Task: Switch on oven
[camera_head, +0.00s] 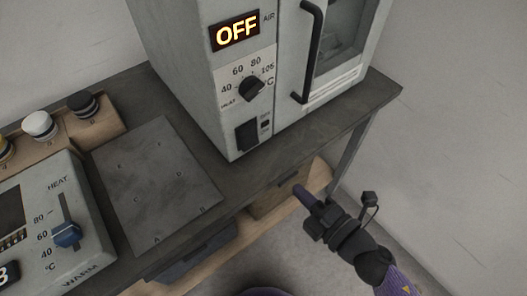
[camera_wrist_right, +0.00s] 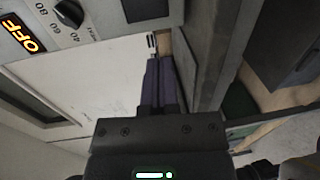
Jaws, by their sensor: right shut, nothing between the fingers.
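The oven (camera_head: 215,100) is a grey-white cabinet standing on the dark bench. Its lit display (camera_head: 237,31) reads OFF, and also shows in the right wrist view (camera_wrist_right: 22,35). Below it is a black temperature knob (camera_head: 252,88). A black rocker switch (camera_head: 247,135) sits low on the front panel, with a small dark indicator beside it. My right gripper (camera_head: 300,191) is shut and empty, in front of the bench edge, lower and to the right of the switch, apart from the oven. Its closed fingers show in the right wrist view (camera_wrist_right: 158,70). My left gripper is not in view.
The oven door has a long black handle (camera_head: 312,50). A heater unit with a blue slider (camera_head: 67,234) stands at left, beside a dark flat plate (camera_head: 155,180). Several round knobs or buttons (camera_head: 40,125) sit behind. A wooden shelf lies below the bench; floor at right is clear.

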